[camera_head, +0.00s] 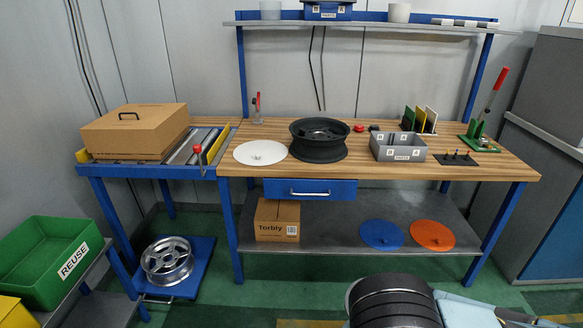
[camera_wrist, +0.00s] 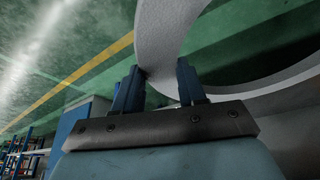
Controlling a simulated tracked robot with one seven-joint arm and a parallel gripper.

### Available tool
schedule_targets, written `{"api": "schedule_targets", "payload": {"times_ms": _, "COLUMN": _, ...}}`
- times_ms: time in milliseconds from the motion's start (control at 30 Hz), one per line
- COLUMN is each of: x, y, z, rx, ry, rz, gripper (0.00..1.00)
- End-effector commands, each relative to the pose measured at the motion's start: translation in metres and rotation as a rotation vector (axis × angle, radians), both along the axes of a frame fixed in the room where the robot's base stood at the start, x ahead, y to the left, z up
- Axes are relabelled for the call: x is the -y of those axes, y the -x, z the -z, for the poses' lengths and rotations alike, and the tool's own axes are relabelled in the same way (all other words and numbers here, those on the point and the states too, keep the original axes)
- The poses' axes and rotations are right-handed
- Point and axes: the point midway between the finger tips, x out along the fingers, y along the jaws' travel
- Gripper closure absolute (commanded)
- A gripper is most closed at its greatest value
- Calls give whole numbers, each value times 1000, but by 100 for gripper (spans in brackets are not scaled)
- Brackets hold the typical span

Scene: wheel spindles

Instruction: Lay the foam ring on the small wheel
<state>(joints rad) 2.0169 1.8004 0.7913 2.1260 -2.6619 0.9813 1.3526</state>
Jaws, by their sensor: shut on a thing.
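My gripper (camera_wrist: 158,72) shows in the wrist view with its two dark blue fingers shut on the pale grey foam ring (camera_wrist: 165,30). The ring curves up and to the right from the fingers, with green floor showing through its hole. Two wheels show in the head view. A silver spoked wheel (camera_head: 167,262) lies on a blue platform on the floor at lower left. A black wheel (camera_head: 319,152) stands flat on the bench. The silver one looks a little smaller, but I cannot tell for certain which is the small wheel. Both are apart from my gripper.
The wooden bench (camera_head: 465,170) also bears a white disc (camera_head: 261,153), a grey bin (camera_head: 398,147) and tools. A cardboard box (camera_head: 277,220), a blue disc (camera_head: 382,235) and an orange disc (camera_head: 432,236) are on the lower shelf. A green crate (camera_head: 58,258) stands left.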

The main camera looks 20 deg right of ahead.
Motion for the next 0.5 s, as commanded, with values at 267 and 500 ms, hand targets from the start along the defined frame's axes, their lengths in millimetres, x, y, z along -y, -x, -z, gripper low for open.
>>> {"api": "schedule_targets", "payload": {"times_ms": 267, "x": -10, "y": -65, "z": -45, "rx": -5, "ry": 3, "rz": -113, "gripper": 88}}
{"api": "schedule_targets", "payload": {"times_ms": 500, "x": -34, "y": -123, "z": -85, "rx": -5, "ry": 4, "rz": -209, "gripper": 88}}
